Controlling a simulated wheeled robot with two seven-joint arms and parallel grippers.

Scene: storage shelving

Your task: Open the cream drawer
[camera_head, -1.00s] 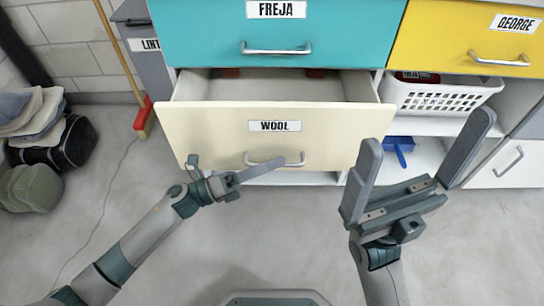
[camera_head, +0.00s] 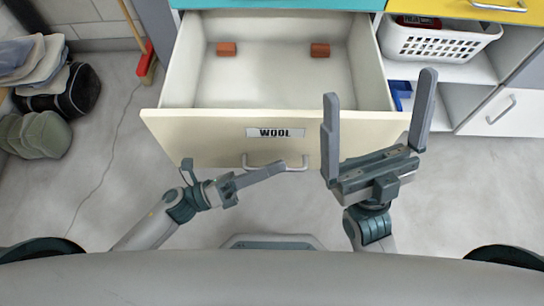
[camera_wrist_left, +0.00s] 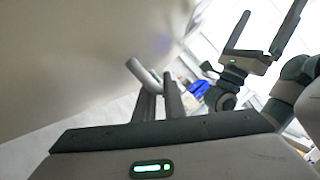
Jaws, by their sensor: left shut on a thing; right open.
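The cream drawer (camera_head: 205,130), labelled WOOL, is pulled far out, and its pale inside shows two small orange-brown blocks (camera_head: 227,49). Its metal handle (camera_head: 250,164) is on the front panel below the label. My left gripper (camera_head: 296,166) is shut on this handle; in the left wrist view the handle (camera_wrist_left: 142,74) rises between the fingers (camera_wrist_left: 160,98). My right gripper (camera_head: 378,97) is open and empty, its fingers pointing up in the picture, in front of the drawer's right end. It also shows in the left wrist view (camera_wrist_left: 262,36).
A white basket (camera_head: 440,42) stands on a shelf right of the drawer, with a blue dustpan (camera_head: 402,92) below it. A teal drawer (camera_head: 280,4) is above. Dark bags (camera_head: 62,92) and caps lie on the floor at left, by a red broom (camera_head: 147,60).

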